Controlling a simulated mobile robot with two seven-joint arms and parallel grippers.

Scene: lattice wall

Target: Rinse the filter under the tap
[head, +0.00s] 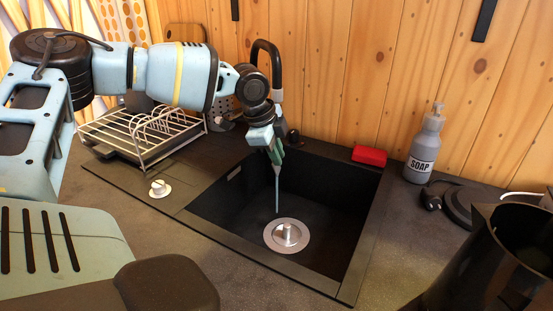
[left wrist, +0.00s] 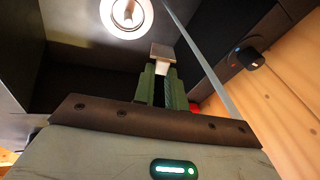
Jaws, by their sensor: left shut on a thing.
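My left gripper (head: 276,156) hangs over the black sink (head: 358,240), close in front of the tap (head: 266,47). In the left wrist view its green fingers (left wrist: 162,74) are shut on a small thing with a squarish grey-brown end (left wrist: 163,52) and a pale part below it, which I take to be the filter. It is hard to make out in the head view. A thin pale blue stream (head: 277,192) like water falls from beside the fingers towards the drain; in the left wrist view it passes just right of the held thing. My right gripper is not in view.
A round metal drain (head: 287,235) with an upright stud sits in the sink floor. A red sponge (head: 369,156) and soap bottle (head: 424,146) stand at the back right. A wire dish rack (head: 140,133) is left of the sink. A glossy black vessel (head: 470,270) fills the right front.

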